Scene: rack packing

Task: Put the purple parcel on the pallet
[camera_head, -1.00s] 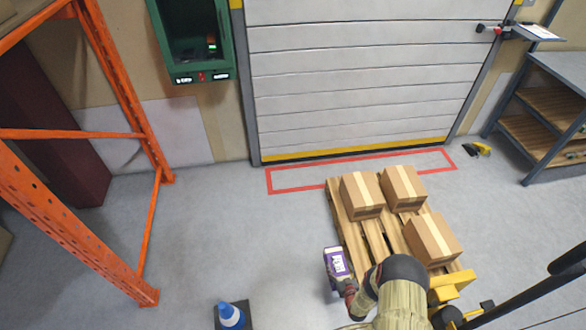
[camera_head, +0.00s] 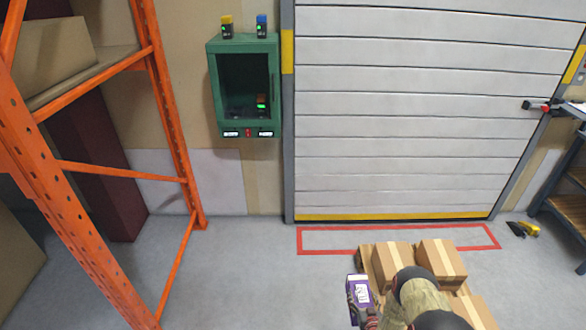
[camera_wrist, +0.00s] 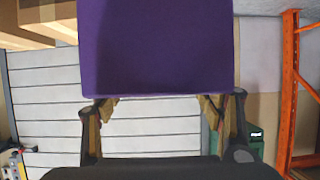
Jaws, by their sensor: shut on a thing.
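The purple parcel (camera_head: 359,291) has a white label and shows at the lower middle of the head view, at the left edge of the pallet. My gripper (camera_wrist: 165,104) is shut on the purple parcel, which fills the upper middle of the wrist view (camera_wrist: 155,48). In the head view my arm hides part of the parcel's lower end. The wooden pallet (camera_head: 364,254) lies on the floor, largely hidden by boxes and my arm. I cannot tell how high the parcel is above the pallet.
Cardboard boxes (camera_head: 440,259) stand on the pallet, two at its far end and one at right. Orange racking (camera_head: 60,190) is at left, and a green cabinet (camera_head: 243,90) hangs by the shutter door (camera_head: 400,110). The floor left of the pallet is open.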

